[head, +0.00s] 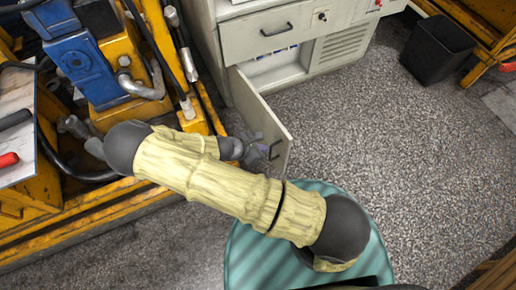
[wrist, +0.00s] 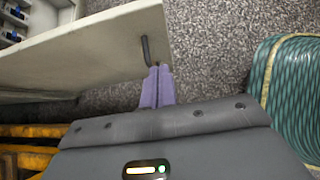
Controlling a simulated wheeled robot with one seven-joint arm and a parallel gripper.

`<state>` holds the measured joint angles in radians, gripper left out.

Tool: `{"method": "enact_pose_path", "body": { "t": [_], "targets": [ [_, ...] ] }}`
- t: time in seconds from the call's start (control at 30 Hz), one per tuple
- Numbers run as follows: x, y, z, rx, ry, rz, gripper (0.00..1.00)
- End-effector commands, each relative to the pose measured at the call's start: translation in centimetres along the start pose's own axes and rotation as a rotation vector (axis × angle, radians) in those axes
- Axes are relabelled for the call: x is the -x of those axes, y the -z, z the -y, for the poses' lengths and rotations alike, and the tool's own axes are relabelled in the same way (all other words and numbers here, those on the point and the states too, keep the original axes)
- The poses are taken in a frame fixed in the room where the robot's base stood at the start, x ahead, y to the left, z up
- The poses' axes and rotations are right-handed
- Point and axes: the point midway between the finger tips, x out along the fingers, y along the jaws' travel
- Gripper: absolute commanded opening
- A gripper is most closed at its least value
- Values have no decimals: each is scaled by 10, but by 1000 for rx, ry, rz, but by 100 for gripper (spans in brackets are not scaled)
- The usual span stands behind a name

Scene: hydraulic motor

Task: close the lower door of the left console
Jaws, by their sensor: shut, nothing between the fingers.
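The console's lower door (head: 262,112) stands open, swung out from the beige cabinet. In the wrist view the door (wrist: 85,52) is a pale panel across the upper left, with its dark bar handle (wrist: 146,50) near the free edge. The handle also shows low on the door in the head view (head: 275,150). My gripper (head: 262,149) is at the left side of the door, near its free edge. In the wrist view the purple fingers of my gripper (wrist: 157,86) are together and empty, with tips close beside the handle's lower end. I cannot tell whether they touch it.
The cabinet (head: 265,32) has a drawer above the open compartment (head: 275,66). Yellow and blue machinery (head: 80,60) stands close on the left. A black bin (head: 437,50) stands at the upper right. The speckled floor (head: 385,140) right of the door is clear.

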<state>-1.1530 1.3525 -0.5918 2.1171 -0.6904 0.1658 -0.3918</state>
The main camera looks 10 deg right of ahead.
Motion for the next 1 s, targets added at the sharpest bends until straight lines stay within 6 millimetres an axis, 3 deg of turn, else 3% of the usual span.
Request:
{"method": "enact_pose_path", "body": {
  "t": [0.27,0.43,0.63,1.0],
  "targets": [
    [-53,2,1,0,3,3,0],
    [-71,-17,1,-2,2,1,0],
    [-80,-27,1,-1,1,-1,0],
    [-80,-28,0,0,-1,-1,0]
  ]
}}
